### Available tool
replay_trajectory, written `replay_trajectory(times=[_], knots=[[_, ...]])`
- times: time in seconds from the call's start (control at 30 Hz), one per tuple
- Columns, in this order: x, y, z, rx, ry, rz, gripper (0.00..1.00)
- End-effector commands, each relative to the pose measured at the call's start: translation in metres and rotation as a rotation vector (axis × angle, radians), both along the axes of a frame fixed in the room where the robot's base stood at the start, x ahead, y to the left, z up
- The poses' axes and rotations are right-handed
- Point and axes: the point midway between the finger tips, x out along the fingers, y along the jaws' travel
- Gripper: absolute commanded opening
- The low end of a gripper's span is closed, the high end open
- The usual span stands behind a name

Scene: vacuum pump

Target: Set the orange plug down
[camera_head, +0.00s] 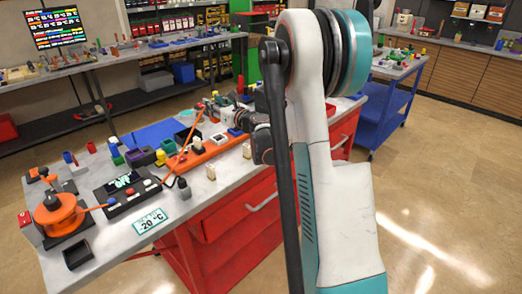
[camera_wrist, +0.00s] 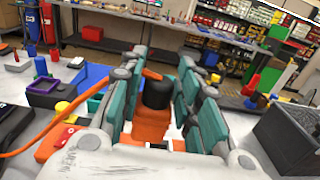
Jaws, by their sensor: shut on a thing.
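My gripper (camera_head: 226,112) is over the far part of the worktable, partly behind my arm in the head view. In the wrist view its teal fingers (camera_wrist: 163,100) stand on both sides of a piece with a black round body (camera_wrist: 157,93) and orange parts, which I take to be the orange plug. The fingers are shut on it. An orange cable (camera_wrist: 62,118) comes from the left and goes behind the left finger. The cable also shows in the head view (camera_head: 187,137), rising toward the gripper. Whether the plug touches the surface below is hidden.
An orange strip (camera_head: 203,152) lies on the worktable near the gripper. A black box with a lit display (camera_head: 125,186), an orange round device (camera_head: 60,212) and a -20 °C sign (camera_head: 150,221) are nearer. Small parts crowd the table.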

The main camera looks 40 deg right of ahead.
Motion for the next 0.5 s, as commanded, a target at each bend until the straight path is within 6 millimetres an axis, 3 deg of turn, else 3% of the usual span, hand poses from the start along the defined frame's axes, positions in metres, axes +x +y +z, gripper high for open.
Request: replay_trajectory(times=[0.03, 0.2, 0.33, 0.5], knots=[[-0.007, -0.035, 0.005, 0.001, 0.0, -0.007, 0.05], [-0.032, -0.112, 0.02, 0.002, 0.0, 0.01, 0.05], [-0.05, -0.148, 0.028, 0.002, 0.0, 0.02, 0.05], [-0.06, -0.166, 0.028, 0.002, 0.0, 0.027, 0.05]])
